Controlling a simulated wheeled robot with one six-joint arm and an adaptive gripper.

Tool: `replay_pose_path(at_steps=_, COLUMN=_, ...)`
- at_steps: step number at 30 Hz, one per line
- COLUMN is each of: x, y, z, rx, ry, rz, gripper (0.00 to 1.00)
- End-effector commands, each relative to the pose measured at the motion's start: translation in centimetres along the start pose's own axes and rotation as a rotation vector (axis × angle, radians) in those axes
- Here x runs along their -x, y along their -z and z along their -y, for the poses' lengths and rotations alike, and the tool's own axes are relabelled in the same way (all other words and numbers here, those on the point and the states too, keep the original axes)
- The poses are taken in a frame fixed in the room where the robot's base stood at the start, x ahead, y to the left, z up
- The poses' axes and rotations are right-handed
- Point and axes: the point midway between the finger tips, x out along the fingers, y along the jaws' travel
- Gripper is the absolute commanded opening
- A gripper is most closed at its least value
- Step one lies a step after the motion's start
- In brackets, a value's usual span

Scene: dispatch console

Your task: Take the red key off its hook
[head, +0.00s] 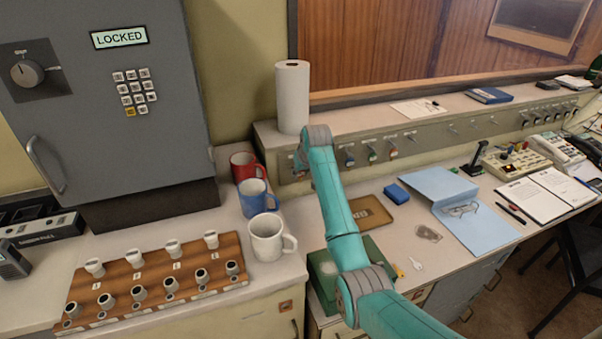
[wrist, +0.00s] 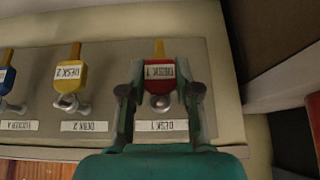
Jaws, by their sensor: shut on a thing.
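The red key (wrist: 167,82) hangs by its hook (wrist: 160,101) on the key panel, above a label that reads DESK 1. My gripper (wrist: 163,92) is shut on the red key, one finger on each side of its tag. The key is still at the hook. In the head view my gripper (head: 302,158) is at the left end of the panel (head: 440,129), and my arm covers much of it; the red key is not clearly seen there.
A yellow key (wrist: 68,82) hangs beside the red one, and a blue key (wrist: 8,85) further left. A paper towel roll (head: 292,98) stands on the ledge above. Red (head: 244,166), blue (head: 252,198) and white (head: 267,238) mugs stand left of my arm.

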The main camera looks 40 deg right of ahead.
Motion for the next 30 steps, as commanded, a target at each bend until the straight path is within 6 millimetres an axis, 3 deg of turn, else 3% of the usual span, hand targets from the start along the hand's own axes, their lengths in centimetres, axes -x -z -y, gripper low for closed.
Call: replay_pose_path(at_steps=30, x=0.9, y=-1.4, z=0.0, rx=0.000, ry=0.000, rz=0.000, gripper=0.04)
